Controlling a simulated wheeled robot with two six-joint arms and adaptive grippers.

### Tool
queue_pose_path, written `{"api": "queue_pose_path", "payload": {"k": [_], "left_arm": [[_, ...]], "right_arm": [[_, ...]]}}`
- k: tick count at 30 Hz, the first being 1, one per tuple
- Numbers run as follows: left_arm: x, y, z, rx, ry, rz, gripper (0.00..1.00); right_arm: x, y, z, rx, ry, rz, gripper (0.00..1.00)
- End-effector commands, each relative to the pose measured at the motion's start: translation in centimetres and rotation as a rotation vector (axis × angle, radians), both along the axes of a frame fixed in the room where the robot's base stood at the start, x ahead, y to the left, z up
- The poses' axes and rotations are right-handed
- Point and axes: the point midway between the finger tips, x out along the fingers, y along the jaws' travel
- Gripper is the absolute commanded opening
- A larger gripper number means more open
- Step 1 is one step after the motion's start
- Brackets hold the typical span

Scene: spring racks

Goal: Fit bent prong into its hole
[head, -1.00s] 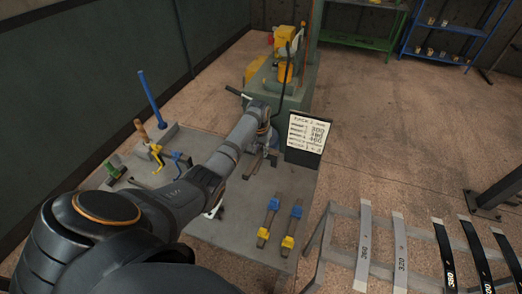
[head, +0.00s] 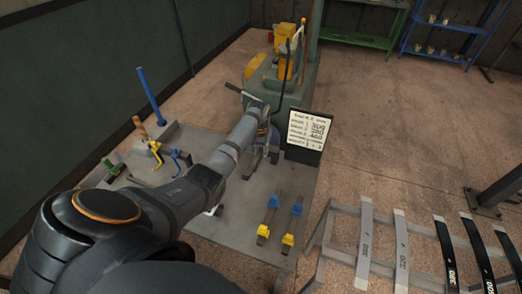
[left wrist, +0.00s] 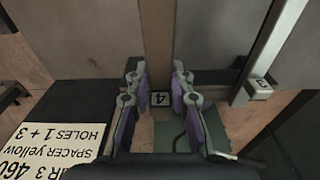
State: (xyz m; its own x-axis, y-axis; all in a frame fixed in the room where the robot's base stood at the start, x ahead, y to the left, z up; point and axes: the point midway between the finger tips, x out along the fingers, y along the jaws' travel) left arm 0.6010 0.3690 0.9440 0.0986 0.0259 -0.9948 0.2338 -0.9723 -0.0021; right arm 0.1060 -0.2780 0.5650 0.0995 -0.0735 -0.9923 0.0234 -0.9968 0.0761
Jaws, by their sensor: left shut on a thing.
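My left gripper (head: 262,135) is at the far end of its arm, beside the green machine (head: 272,82) and the written card (head: 305,136). In the left wrist view its two purple-padded fingers (left wrist: 156,98) are closed on a narrow brown bar (left wrist: 158,45). I cannot tell whether this bar is the bent prong. No hole can be made out. Bent yellow (head: 155,154) and blue (head: 180,160) pieces stand at the left of the grey table (head: 235,235).
A metal rack of numbered leaves (head: 400,240) stands at the lower right.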

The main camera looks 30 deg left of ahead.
Motion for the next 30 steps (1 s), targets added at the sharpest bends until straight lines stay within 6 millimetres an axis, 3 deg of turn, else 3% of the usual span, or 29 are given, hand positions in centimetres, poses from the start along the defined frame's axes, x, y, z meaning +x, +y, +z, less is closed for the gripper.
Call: {"api": "queue_pose_path", "payload": {"k": [30], "left_arm": [[0.1,0.0,-1.8,0.001,-0.003,0.000,0.00]], "right_arm": [[0.0,-0.1,-1.2,-0.001,0.000,0.001,0.40]]}}
